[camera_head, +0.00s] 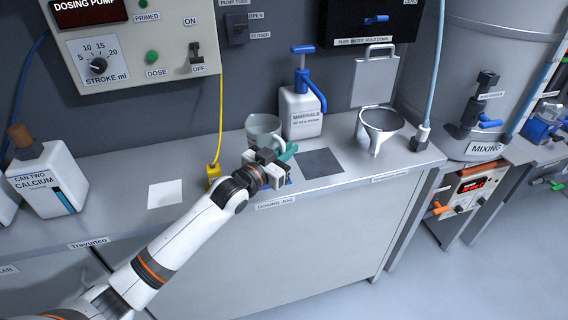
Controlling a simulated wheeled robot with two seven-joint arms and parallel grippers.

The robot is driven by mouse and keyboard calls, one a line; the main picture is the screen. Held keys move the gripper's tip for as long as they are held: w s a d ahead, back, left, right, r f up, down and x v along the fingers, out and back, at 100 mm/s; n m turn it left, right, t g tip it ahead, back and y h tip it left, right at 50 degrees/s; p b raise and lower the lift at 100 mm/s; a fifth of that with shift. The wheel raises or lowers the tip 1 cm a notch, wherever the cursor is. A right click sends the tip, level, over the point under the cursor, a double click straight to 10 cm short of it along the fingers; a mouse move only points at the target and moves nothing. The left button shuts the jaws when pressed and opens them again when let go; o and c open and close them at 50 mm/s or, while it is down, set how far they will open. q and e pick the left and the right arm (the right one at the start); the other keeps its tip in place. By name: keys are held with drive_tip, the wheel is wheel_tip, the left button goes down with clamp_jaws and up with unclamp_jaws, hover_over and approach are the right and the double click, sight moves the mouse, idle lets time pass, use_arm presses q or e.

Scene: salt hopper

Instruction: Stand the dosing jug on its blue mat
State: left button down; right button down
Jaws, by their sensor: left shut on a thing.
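The dosing jug (262,126) is a pale grey, open-topped vessel with a green handle (289,151), near the middle of the bench. My left gripper (275,162) reaches in from the left and is shut on the jug at its handle side. The jug looks upright. Its base is hidden behind my gripper, so I cannot tell whether it touches the bench. A small part of the blue mat (288,183) shows just below my gripper, above the "DOSING JUG" label (275,202); the rest is hidden. My right gripper is not in view.
A white minerals bottle (301,112) with a blue pump stands behind the jug. A dark grey mat (321,163) lies right of the gripper, and a metal funnel (381,124) beyond it. A white mat (165,194) and calcium can (47,180) are left. A yellow plug (213,171) stands near my wrist.

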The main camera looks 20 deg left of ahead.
use_arm(q)
drive_tip(key=shift+f, duration=2)
drive_tip(key=shift+f, duration=0.1)
drive_tip(key=c, duration=1.5)
unclamp_jaws()
drive_tip(key=shift+f, duration=0.1)
drive_tip(key=shift+s, duration=0.15)
drive_tip(key=b+v, duration=0.1)
drive_tip(key=v, duration=1)
drive_tip(key=shift+s+a, duration=0.2)
drive_tip(key=shift+s, duration=0.15)
